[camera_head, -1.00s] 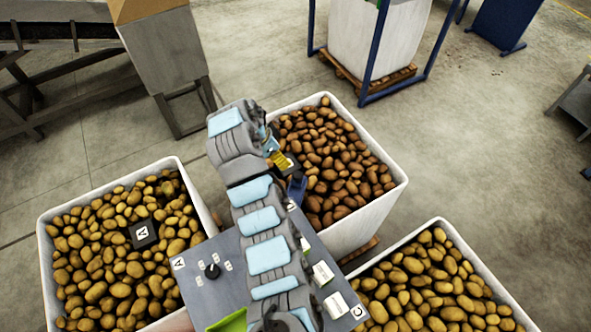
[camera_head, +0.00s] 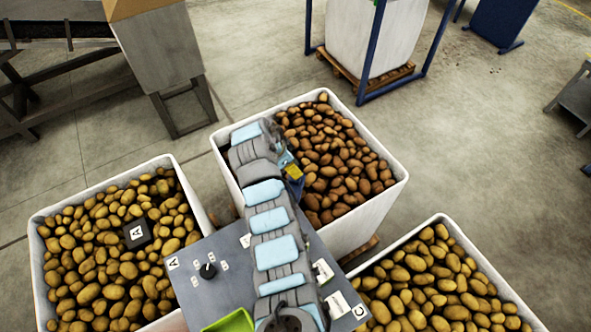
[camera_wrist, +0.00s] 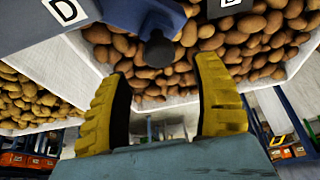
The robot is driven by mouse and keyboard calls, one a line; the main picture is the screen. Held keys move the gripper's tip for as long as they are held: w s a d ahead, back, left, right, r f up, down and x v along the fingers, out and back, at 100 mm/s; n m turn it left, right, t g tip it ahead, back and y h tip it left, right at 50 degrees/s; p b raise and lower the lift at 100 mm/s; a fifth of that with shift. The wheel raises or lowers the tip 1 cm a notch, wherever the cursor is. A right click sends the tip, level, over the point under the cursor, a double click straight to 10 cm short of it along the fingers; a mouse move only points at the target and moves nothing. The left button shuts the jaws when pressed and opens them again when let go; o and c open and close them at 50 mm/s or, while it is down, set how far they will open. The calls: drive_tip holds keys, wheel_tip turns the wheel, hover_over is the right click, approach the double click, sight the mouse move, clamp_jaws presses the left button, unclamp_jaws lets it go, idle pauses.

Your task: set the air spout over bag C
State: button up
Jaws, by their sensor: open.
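Bag C (camera_head: 372,215) cannot be told by a label of its own; the "C" tag (camera_head: 360,311) sits on the grey panel's right corner, beside the lower-right potato bag (camera_head: 482,262). A blue fitting (camera_wrist: 145,14) with a dark rounded knob (camera_wrist: 158,48), likely the air spout, shows at the top of the wrist view, over the bag with brown potatoes. My gripper (camera_head: 292,172) is open above that back bag. In the wrist view its yellow fingers (camera_wrist: 163,100) are spread and empty, with the knob beyond and between their tips. My arm hides part of the fitting and panel.
The grey panel (camera_head: 205,250) carries a dark dial, white boxes and a green tray (camera_head: 232,321). The bag at left (camera_head: 36,262) holds a black block marked "A" (camera_head: 137,233). A blue-framed white bag (camera_head: 365,40) stands behind.

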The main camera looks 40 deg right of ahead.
drive_tip(key=shift+x, duration=2.65)
drive_tip(key=shift+a, duration=0.1)
clamp_jaws()
